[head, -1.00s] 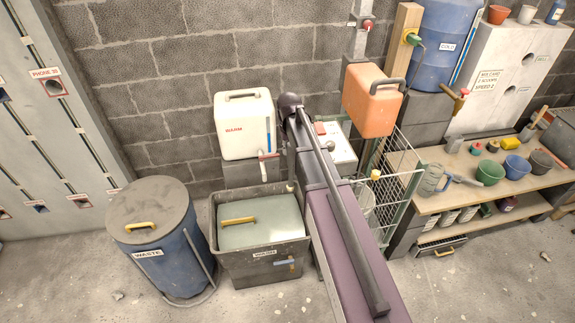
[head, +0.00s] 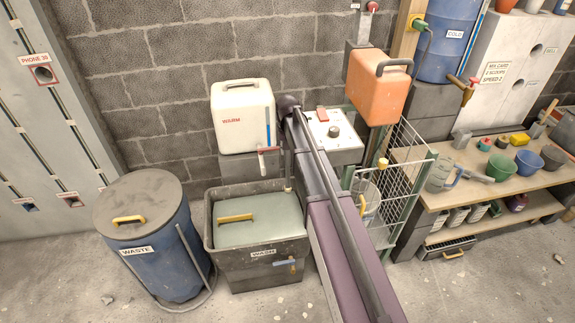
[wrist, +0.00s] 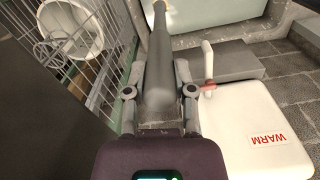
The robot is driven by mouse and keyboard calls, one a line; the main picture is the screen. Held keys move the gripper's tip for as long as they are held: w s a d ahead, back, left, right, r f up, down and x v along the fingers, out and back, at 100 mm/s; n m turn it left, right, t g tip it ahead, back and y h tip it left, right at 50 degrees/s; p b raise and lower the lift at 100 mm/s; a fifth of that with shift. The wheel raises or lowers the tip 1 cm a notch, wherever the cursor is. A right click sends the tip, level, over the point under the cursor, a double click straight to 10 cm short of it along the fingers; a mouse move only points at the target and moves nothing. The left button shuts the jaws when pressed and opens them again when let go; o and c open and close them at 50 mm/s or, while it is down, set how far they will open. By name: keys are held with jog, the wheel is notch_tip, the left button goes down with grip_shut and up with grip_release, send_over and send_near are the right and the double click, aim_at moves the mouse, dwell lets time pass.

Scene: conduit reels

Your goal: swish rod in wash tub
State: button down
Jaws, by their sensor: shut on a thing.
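My gripper (wrist: 160,62) is shut on a grey rod (wrist: 157,45), which shows in the wrist view between the fingers, its narrow pale tip pointing away. In the head view my arm hides most of the gripper, and a thin pale end shows near the tub's back right corner. The dark grey wash tub (head: 265,271), labelled WASH, stands on the floor left of my arm. I cannot tell whether the tip touches the tub.
A white WARM container (head: 240,112) with a red-handled tap stands behind the tub. The blue WASTE drum (head: 160,250) is left. A wire rack (head: 405,165) and an orange can (head: 378,90) are right, then a bench (head: 455,190) with pots.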

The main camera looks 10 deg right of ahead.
jog(key=shift+m, duration=0.7)
jog(key=shift+w+f+b, duration=0.4)
jog(key=shift+f+b, duration=0.2)
jog(key=shift+f, duration=0.25)
jog(key=shift+w+f+b, duration=0.45)
jog(key=shift+f+b, duration=0.2)
jog(key=shift+f, duration=0.15)
jog(key=shift+w+f+b, duration=0.4)
jog(key=shift+f+b, duration=0.2)
jog(key=shift+f, duration=0.35)
notch_tip(320, 180, down, 19)
jog(key=b, duration=1.9)
jog(key=shift+w, duration=0.15)
jog(key=w, duration=0.3)
jog(key=shift+w, duration=0.25)
jog(key=shift+s, duration=0.1)
